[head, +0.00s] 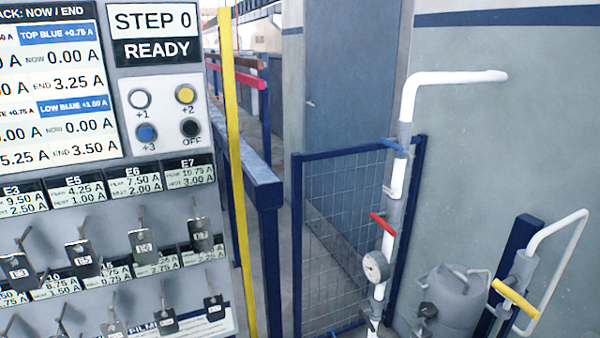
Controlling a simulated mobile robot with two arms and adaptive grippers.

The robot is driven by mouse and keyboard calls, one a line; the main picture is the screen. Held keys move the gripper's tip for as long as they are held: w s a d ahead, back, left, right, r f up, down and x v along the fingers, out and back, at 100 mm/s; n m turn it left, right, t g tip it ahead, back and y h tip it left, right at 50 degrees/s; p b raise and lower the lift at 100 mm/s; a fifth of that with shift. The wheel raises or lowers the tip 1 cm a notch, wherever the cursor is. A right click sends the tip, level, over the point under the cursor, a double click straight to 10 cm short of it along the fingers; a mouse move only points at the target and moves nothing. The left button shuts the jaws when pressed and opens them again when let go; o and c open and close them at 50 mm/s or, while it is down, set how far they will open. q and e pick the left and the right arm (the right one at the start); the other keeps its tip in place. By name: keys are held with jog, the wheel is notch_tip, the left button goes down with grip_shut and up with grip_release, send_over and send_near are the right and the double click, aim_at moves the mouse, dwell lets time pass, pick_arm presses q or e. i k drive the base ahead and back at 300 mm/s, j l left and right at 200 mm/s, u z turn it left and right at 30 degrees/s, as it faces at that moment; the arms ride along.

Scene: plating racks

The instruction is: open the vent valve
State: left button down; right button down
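Several valve handles show at the right, and no readable label tells which one is the vent valve. A red lever handle (382,224) sits tilted across the upright white pipe (408,98). A round gauge (375,266) is below the red handle. A yellow lever handle (516,298) sits tilted on a separate grey and white pipe (563,232) at the lower right. Neither of my grippers is in view.
A grey panel (160,55) with buttons, meters and hanging tags fills the left. A yellow post (235,160) and blue rail (262,185) stand beside it. A blue-framed mesh gate (345,215) is behind the upright pipe. A grey tank (455,300) stands between the pipes.

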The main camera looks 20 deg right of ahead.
aim_at(504, 286)
jog(key=z, duration=1.8)
